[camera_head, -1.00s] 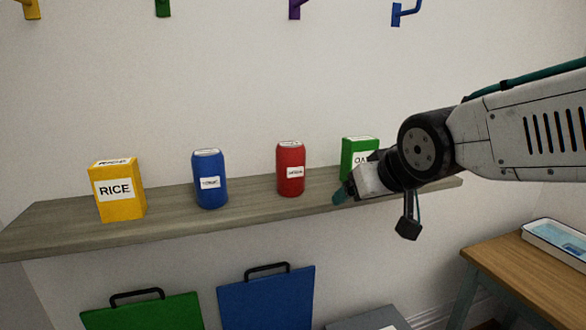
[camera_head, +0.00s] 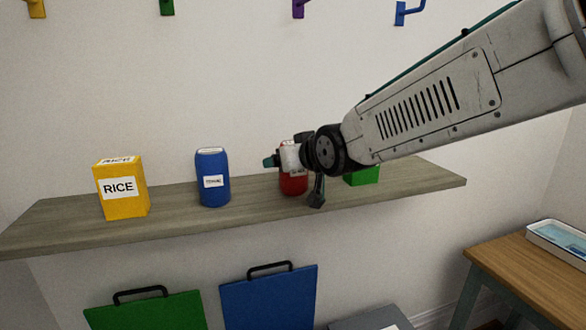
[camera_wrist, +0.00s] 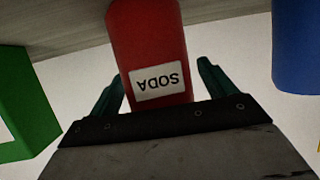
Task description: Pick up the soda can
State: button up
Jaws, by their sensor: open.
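The red soda can (camera_head: 293,186) stands upright on the wooden shelf (camera_head: 245,197), partly hidden behind my gripper (camera_head: 272,160) in the head view. In the wrist view the can (camera_wrist: 150,45) appears upside down, with its white SODA label facing me. My gripper (camera_wrist: 160,85) is open there, with one teal finger on each side of the can's near end. I cannot tell whether either finger touches the can.
A blue can (camera_head: 212,177) and a yellow RICE box (camera_head: 121,188) stand to the left on the shelf. A green box (camera_head: 362,176) stands right of the soda can, mostly behind my arm. Coloured hooks (camera_head: 300,9) are on the wall above.

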jog(key=c, duration=1.1)
jog(key=shift+o, duration=0.2)
jog(key=shift+r, duration=0.1)
